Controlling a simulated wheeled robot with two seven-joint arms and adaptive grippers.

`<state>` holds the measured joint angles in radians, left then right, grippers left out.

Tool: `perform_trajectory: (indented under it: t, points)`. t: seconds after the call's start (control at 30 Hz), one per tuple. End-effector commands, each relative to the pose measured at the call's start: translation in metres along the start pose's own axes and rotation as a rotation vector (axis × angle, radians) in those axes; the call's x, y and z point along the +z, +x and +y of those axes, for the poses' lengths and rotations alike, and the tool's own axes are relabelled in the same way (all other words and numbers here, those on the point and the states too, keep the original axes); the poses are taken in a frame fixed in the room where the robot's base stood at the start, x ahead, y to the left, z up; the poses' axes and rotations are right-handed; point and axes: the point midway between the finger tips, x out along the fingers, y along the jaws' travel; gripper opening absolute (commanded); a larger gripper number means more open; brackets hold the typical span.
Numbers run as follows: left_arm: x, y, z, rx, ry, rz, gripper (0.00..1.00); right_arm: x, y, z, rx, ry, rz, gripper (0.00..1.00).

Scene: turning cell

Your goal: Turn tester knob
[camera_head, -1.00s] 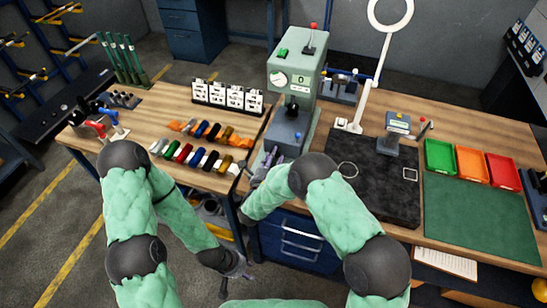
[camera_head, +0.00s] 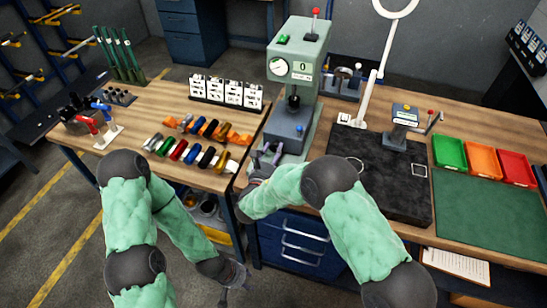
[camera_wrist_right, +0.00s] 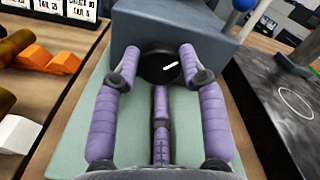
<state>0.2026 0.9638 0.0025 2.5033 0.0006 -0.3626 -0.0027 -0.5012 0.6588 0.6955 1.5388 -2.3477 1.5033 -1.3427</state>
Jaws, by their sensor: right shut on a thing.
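The tester (camera_head: 300,75) is a grey-green press-like machine with a display reading 0, standing at the bench's front middle. Its knob (camera_wrist_right: 154,68) is black and round with a short tilted white mark, on the front of the blue-grey lower block (camera_wrist_right: 190,30). My right gripper (camera_wrist_right: 160,60) has its purple fingers on the left and right sides of the knob, shut on it. In the head view my right gripper (camera_head: 267,158) is at the tester's front, and the knob is too small to make out. My left gripper (camera_head: 234,280) hangs low before the bench, its fingers unclear.
Several coloured parts (camera_head: 185,152) lie left of the tester before white label cards (camera_head: 228,92). A black mat (camera_head: 385,185) with a small device (camera_head: 402,125) is to the right. Red, orange and green trays (camera_head: 450,153) stand farther right.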

Motion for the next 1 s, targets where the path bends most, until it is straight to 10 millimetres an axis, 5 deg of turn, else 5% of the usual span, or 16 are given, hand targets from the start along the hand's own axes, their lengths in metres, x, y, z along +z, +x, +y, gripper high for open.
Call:
perform_trajectory:
  t: [0.5, 1.0]
  points:
    - [-0.002, 0.050, -0.018, 0.000, 0.000, 0.000, 0.40, -0.003, -0.001, 0.004, 0.002, 0.468, 0.001, 0.10]
    - [-0.003, 0.072, -0.026, 0.000, 0.000, 0.000, 0.40, -0.002, -0.001, 0.002, 0.003, 0.704, 0.002, 0.10]
